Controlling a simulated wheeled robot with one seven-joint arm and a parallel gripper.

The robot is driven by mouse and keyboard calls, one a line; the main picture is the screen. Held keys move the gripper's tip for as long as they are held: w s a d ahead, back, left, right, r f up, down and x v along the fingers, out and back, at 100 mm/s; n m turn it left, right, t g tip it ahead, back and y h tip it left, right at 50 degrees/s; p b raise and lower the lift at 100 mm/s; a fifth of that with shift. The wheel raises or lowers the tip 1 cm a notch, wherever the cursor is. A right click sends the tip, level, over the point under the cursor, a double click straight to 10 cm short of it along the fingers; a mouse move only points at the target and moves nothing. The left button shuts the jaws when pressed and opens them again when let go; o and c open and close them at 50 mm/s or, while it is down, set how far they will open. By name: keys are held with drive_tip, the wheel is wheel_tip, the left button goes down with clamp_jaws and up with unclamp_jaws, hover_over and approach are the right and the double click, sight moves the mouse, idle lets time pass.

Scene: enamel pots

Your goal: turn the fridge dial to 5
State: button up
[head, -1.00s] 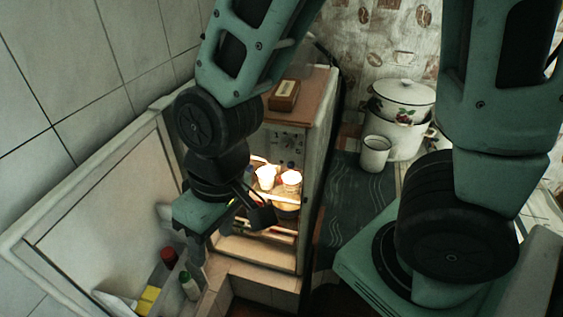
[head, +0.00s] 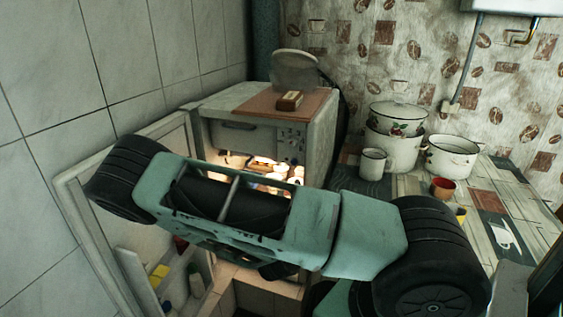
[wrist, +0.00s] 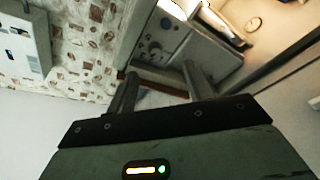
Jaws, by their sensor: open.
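The small fridge (head: 325,125) stands in the corner with its door (head: 82,215) swung open to the left. Its pale control panel (head: 291,143), with the dial and small marks, is at the upper right of the lit opening. The dial's setting is too small to read. The panel also shows in the wrist view (wrist: 168,36), beyond the fingers and tilted. My gripper (wrist: 160,71) is open, with its two dark fingers apart and nothing seen between them. The fingers appear short of the panel. In the head view my arm hides the gripper and the lower fridge interior.
A brown box (head: 289,100) lies on a board on the fridge top. A lidded pot (head: 394,145), a white mug (head: 374,162), an open pot (head: 452,158) and a red cup (head: 443,188) stand on the counter at right.

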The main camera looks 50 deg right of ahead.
drive_tip(key=r+n+t, duration=0.1)
drive_tip(key=p, duration=0.5)
approach(291, 144)
drive_tip(key=shift+h, duration=0.3)
drive_tip(key=x, duration=0.8)
drive_tip(key=shift+w+d+f, duration=0.1)
drive_tip(key=shift+w+f, duration=0.15)
drive_tip(key=shift+c, duration=0.3)
drive_tip(key=c, duration=0.9)
